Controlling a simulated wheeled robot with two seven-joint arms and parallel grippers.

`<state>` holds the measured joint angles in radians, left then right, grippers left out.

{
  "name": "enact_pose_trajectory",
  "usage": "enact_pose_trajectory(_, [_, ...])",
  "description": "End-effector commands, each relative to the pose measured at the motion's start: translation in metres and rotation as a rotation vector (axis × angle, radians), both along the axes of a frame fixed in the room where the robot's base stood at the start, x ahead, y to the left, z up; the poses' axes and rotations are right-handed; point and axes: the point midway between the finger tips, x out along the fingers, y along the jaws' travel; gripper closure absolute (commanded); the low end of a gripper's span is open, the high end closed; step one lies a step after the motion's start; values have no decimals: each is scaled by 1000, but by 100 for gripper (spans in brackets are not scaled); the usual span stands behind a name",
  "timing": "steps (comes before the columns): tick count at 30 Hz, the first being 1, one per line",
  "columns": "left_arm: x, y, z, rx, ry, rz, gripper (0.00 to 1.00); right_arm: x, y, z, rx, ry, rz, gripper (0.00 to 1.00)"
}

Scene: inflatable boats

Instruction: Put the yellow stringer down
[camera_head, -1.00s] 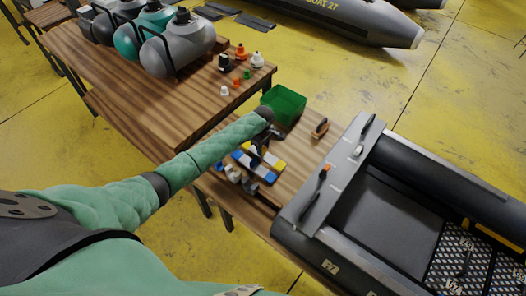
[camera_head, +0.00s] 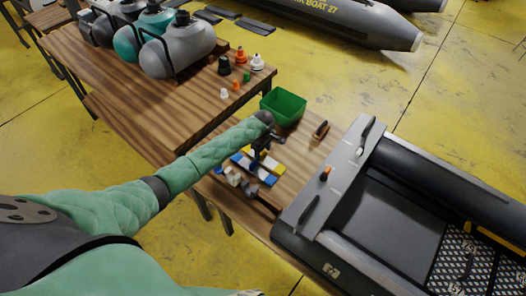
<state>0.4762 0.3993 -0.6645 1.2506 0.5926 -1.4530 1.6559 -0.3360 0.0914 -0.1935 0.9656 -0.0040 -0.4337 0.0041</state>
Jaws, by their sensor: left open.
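A yellow-ended piece, which looks like the yellow stringer (camera_head: 278,168), lies on the lower wooden table (camera_head: 294,180). A blue and white piece (camera_head: 266,178) lies right beside it on the near side. My left gripper (camera_head: 257,161) is open, close over these pieces, and hides part of them. I cannot tell whether its fingers touch the yellow piece. My right gripper is not in view.
A green bin (camera_head: 284,105) stands behind my left gripper. A wooden-handled brush (camera_head: 321,131) lies to its right. A grey inflatable boat (camera_head: 345,225) borders the table at right. Small valves and caps (camera_head: 236,84) stand on the upper table.

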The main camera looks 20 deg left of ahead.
Motion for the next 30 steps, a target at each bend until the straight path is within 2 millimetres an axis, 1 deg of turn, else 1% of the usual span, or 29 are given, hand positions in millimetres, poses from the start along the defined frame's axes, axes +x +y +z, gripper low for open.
enact_pose_trajectory(5, [0, 0, 5, 1, -1, 0, 41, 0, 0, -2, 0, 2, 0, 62])
enact_pose_trajectory(8, [1, 0, 17, -1, -2, 0, 41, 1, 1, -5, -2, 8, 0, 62])
enact_pose_trajectory(10, [0, 0, 28, 0, -2, 0, 41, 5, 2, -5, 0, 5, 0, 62])
enact_pose_trajectory(11, [0, 0, 34, 0, -3, 0, 41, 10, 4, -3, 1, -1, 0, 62])
enact_pose_trajectory(13, [1, 0, 48, -1, -3, 0, 41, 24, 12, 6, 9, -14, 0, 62])
enact_pose_trajectory(18, [1, -1, 81, -1, -3, -1, 41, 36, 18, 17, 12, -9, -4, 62])
enact_pose_trajectory(21, [1, 0, 97, -1, -3, -1, 41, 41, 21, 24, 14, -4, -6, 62])
enact_pose_trajectory(25, [0, 0, 112, -1, -2, -1, 41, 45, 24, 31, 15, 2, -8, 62])
enact_pose_trajectory(30, [0, 0, 121, 0, 1, 0, 41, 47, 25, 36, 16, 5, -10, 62])
